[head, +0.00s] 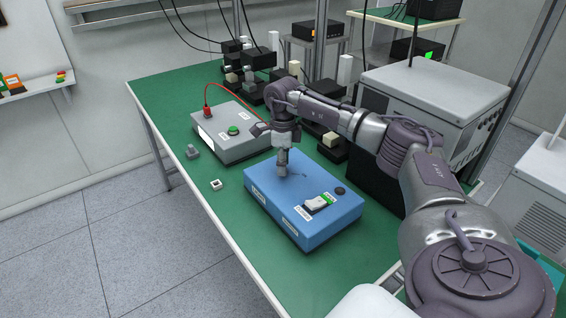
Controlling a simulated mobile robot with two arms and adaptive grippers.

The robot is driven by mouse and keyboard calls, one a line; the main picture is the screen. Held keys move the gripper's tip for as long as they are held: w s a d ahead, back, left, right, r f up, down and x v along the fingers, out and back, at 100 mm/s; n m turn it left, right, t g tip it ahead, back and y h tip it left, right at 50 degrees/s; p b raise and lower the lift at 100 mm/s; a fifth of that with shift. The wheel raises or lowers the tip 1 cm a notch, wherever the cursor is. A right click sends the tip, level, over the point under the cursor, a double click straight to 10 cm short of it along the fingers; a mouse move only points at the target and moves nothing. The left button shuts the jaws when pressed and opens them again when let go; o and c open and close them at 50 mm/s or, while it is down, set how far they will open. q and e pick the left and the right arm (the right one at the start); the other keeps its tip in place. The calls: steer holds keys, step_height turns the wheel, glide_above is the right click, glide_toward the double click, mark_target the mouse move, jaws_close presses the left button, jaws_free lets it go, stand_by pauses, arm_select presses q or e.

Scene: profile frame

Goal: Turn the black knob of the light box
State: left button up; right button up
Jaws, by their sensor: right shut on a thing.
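The blue box (268,197), which I take for the light box, lies flat on the green table. My right gripper (282,171) points straight down at the far left part of its top. Its fingers are shut on a small part there, which I take for the black knob; the fingers hide it, so its angle cannot be told. My left gripper is not in view.
A grey box (232,147) with a green button (233,130) and red plug (206,110) stands behind left. A grey knob-like piece (192,152) and small white piece (216,184) lie near the left edge. A large white instrument (433,92) stands behind right. The front table is clear.

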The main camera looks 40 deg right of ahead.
steer(key=shift+r, duration=0.1)
steer(key=o, duration=1.1)
steer(key=shift+o, duration=0.2)
step_height(320, 180, up, 12)
